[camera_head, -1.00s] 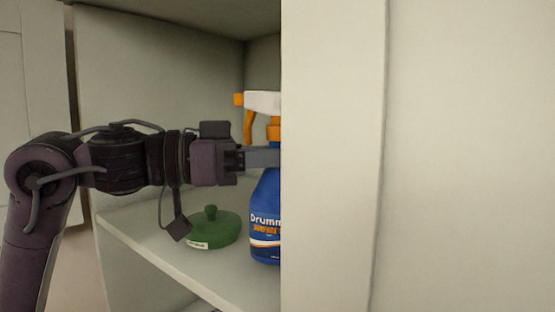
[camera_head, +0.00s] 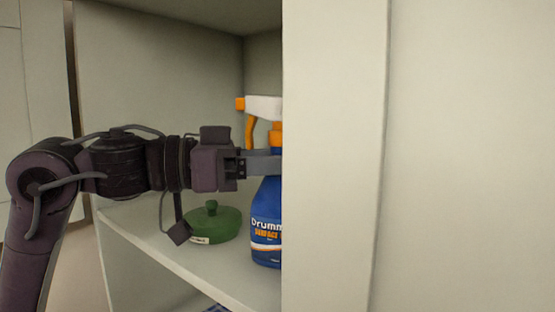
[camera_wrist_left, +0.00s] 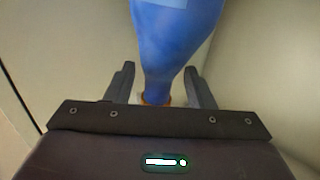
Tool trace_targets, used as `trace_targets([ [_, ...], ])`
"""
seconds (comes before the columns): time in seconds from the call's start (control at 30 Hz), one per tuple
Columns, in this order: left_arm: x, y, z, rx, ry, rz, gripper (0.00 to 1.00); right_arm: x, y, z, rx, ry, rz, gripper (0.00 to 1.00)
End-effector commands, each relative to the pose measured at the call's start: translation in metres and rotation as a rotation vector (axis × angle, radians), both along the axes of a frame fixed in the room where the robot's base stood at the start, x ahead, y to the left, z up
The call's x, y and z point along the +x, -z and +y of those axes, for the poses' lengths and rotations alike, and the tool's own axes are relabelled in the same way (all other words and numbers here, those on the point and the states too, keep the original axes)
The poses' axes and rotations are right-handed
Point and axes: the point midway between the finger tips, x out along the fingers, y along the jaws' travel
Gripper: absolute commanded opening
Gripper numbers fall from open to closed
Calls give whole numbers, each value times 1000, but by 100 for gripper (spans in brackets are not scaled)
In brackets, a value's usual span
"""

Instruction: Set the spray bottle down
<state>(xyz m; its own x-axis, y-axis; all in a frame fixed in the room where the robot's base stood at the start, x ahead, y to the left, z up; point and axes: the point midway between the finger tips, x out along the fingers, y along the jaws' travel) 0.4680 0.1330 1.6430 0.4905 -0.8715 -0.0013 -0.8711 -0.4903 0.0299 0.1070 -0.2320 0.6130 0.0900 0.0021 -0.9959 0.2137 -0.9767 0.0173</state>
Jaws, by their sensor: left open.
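The spray bottle (camera_head: 266,220) has a blue body, an orange collar and a white and orange trigger head. It stands upright in the cabinet, its base at the shelf (camera_head: 170,252); its right part is hidden behind the pale panel. My left gripper (camera_head: 262,162) reaches in from the left at the bottle's upper part, just below the collar. In the left wrist view the bottle (camera_wrist_left: 175,35) is between the two fingers of the left gripper (camera_wrist_left: 162,84), which are open with slight gaps beside it. The fingertips are hidden in the head view. My right gripper is not in view.
A green round lid-like object with a knob (camera_head: 212,223) sits on the shelf left of the bottle, under my left wrist. The pale panel (camera_head: 335,150) covers the cabinet's right side. The cabinet's side wall (camera_head: 160,80) stands behind my arm.

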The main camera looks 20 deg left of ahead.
Motion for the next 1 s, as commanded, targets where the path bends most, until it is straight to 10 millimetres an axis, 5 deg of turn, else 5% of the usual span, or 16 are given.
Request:
trace_targets([
  [0.17, -7, 2, 14, -2, -4, -3, 49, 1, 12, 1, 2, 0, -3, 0],
  [0.6, -50, 1, 90, -1, -4, -2, 49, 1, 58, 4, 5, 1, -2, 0],
  [1.0, -59, -2, 105, 0, 0, 0, 49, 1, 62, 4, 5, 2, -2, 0],
])
